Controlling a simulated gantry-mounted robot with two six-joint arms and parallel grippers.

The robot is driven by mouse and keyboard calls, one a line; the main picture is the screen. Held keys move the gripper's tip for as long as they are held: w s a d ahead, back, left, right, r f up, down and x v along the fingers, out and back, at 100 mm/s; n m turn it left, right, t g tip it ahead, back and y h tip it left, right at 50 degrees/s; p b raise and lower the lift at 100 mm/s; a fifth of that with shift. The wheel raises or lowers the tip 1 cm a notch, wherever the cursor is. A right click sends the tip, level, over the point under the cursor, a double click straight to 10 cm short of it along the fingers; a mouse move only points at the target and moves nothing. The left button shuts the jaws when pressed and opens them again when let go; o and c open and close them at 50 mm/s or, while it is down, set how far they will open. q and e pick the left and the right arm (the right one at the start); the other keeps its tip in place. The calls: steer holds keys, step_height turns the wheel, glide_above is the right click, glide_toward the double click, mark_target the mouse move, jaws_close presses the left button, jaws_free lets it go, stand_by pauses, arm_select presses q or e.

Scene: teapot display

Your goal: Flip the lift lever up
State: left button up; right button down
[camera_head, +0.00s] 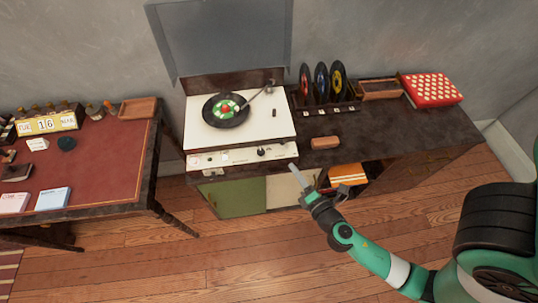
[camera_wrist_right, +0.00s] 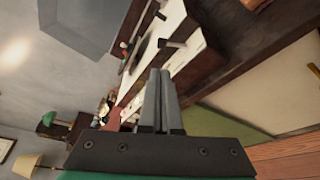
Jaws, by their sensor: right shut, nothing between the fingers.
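The record player (camera_head: 281,128) is a white deck on a dark cabinet with a raised clear lid. A black record (camera_head: 221,118) with a green and red label lies on its platter. The tonearm (camera_head: 257,96) reaches over the record from the back right. A small dark upright piece (camera_head: 274,113) on the right of the deck may be the lift lever. My right gripper (camera_head: 297,173) is shut and empty, in front of the player's front right corner and apart from it. In the wrist view, its closed fingers (camera_wrist_right: 161,98) point towards the player. My left gripper is out of view.
The silver front panel (camera_head: 225,159) has a dark knob. To the right, several records stand in a rack (camera_head: 327,107); a brown block (camera_head: 325,142) and a red dotted box (camera_head: 432,90) lie on the cabinet. A red-topped desk (camera_head: 100,150) stands left. The floor in front is clear.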

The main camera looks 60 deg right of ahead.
mark_target(284, 144)
steer(key=p+x, duration=0.1)
steer(key=x, duration=0.9)
steer(key=shift+w+d+f, duration=0.1)
steer(key=shift+w+f, duration=0.15)
steer(key=shift+w, duration=0.1)
